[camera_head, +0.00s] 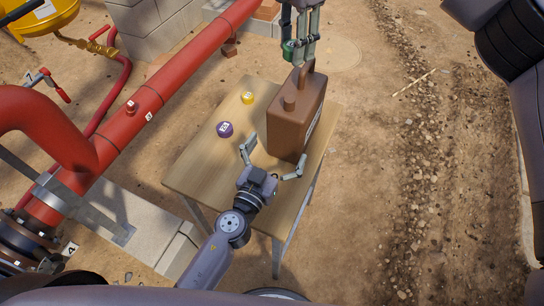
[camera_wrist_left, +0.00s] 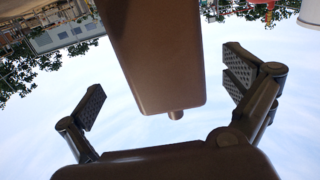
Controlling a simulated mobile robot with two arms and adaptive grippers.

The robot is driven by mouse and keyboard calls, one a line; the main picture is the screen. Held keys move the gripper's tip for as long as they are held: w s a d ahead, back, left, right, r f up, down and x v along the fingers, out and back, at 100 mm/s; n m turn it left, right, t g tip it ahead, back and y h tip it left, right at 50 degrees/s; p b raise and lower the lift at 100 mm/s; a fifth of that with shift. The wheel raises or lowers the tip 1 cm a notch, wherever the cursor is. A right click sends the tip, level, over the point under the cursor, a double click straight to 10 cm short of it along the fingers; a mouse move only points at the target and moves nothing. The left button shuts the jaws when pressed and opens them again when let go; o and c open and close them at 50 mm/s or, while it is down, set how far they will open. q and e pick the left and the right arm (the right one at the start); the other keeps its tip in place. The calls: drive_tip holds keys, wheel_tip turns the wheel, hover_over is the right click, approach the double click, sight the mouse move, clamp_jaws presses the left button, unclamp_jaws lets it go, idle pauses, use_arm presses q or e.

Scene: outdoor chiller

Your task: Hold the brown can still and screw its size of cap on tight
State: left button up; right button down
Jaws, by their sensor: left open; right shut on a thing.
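My left gripper (camera_head: 271,162) is open at the can's near side. In the left wrist view, which is upside down, its fingers (camera_wrist_left: 165,92) are spread with the can (camera_wrist_left: 155,55) ahead, apart from both. My right gripper (camera_head: 301,55) is beyond the can, shut on a small green thing (camera_head: 289,50), seemingly a cap.
A thick red pipe (camera_head: 150,100) runs along the left of the table, with grey blocks (camera_head: 150,25) behind. Rutted dirt ground (camera_head: 410,140) lies open to the right. The table's left part is clear apart from the two caps.

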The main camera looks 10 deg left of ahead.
use_arm(q)
drive_tip(key=x, duration=0.7)
drive_tip(key=shift+w+f, duration=0.15)
drive_tip(key=shift+w, duration=0.1)
use_arm(e)
drive_tip(key=shift+a, duration=0.1)
use_arm(q)
drive_tip(key=shift+c, duration=0.4)
drive_tip(key=c, duration=1.8)
use_arm(e)
drive_tip(key=shift+f, duration=2.2)
